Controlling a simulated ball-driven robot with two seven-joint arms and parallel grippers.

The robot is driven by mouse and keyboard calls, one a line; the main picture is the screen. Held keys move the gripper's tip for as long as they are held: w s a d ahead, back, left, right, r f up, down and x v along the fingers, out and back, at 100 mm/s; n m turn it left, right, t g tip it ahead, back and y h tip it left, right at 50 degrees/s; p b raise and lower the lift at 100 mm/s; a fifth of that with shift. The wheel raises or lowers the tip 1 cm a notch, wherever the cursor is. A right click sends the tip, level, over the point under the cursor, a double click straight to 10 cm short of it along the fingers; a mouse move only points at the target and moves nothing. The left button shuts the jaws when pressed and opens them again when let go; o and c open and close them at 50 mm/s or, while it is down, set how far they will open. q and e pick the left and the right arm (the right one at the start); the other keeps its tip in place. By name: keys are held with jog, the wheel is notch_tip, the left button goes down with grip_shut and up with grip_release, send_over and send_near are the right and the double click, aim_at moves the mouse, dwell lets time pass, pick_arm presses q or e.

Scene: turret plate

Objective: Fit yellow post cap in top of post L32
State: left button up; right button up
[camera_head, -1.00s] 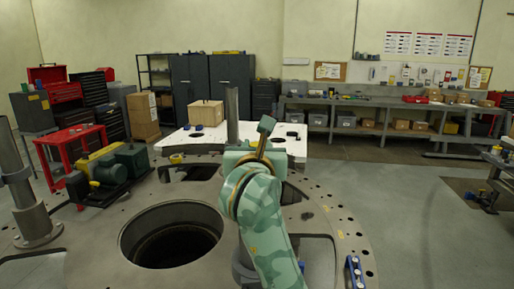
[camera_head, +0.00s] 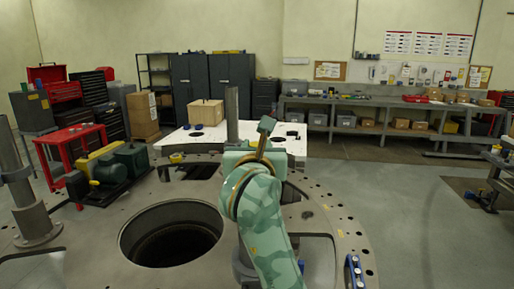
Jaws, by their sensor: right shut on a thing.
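My right arm, in green camouflage, reaches in from the bottom middle of the head view. Its gripper (camera_head: 262,138) is at the far end, over the turret plate (camera_head: 95,250). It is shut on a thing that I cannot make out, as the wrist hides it. A grey upright post (camera_head: 231,115) stands just behind and left of the gripper. Another grey post with a flanged base (camera_head: 32,222) stands at the left edge. I cannot read which is L32. My left gripper is out of view.
A large round opening (camera_head: 170,235) lies in the plate left of my arm. A blue fixture (camera_head: 354,270) is at the lower right. A white table (camera_head: 190,139) with a wooden box (camera_head: 206,113) stands behind. A green machine (camera_head: 130,160) is on the left.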

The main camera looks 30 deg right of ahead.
jog(key=shift+f+b, duration=0.3)
jog(key=shift+f, duration=0.1)
jog(key=o, duration=0.8)
jog(key=p+v, duration=0.2)
jog(key=v, duration=0.9)
jog(key=shift+s, duration=0.1)
